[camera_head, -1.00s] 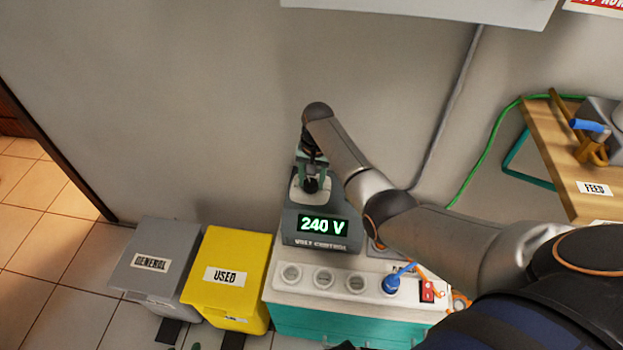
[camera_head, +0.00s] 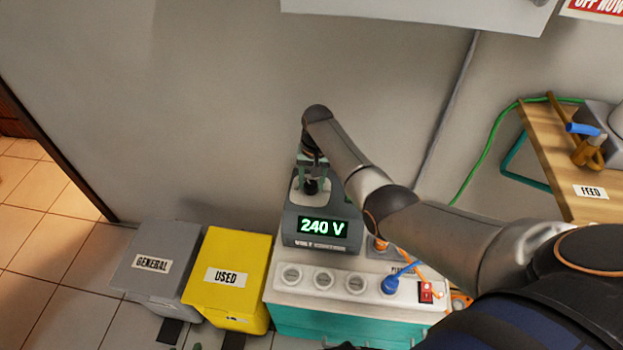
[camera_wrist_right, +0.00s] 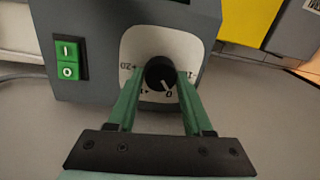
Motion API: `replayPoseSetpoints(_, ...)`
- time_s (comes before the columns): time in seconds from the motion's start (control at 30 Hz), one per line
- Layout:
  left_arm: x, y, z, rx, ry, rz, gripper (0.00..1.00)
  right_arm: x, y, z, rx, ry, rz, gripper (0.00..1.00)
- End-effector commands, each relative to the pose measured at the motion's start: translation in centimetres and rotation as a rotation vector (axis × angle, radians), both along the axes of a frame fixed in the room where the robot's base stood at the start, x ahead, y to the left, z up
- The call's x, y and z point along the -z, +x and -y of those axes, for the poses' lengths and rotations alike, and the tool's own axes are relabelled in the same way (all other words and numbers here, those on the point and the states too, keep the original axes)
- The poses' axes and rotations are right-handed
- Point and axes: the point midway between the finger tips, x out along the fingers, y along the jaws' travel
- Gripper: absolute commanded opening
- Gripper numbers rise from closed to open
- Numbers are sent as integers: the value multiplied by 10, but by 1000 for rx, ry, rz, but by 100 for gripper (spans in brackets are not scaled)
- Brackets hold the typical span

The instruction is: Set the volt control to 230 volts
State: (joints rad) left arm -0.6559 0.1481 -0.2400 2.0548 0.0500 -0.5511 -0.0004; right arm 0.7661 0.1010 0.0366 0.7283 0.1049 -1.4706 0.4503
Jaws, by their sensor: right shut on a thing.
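The volt control (camera_head: 296,231) is a grey box standing on the white-topped teal unit. Its display (camera_head: 322,227) reads 240 V in green digits. The right gripper (camera_head: 310,184) reaches down to the knob on top of the box. In the right wrist view the black round knob (camera_wrist_right: 160,74), with a white pointer line, sits on a white dial plate (camera_wrist_right: 138,46). The green fingers of the right gripper (camera_wrist_right: 160,80) are shut on the knob, one on each side. The pointer is directed toward the 0 mark. The left gripper is out of view.
A green rocker switch (camera_wrist_right: 68,60) sits beside the dial. The unit's white top (camera_head: 300,302) has several round sockets, a blue plug (camera_head: 391,286) and a red switch (camera_head: 426,292). A yellow USED bin (camera_head: 240,250) and a grey GENERAL bin (camera_head: 150,250) stand at left. A wooden FEED table (camera_head: 560,170) is at right.

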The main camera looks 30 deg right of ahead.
Motion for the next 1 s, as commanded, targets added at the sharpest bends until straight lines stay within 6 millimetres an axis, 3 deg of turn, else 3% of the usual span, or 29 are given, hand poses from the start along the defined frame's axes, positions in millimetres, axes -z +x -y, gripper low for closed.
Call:
replayPoseSetpoints(0.33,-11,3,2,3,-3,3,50,-1,1,0,-314,0,-1,0)
replayPoseSetpoints(1.0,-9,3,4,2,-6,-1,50,0,2,0,-825,0,0,0)
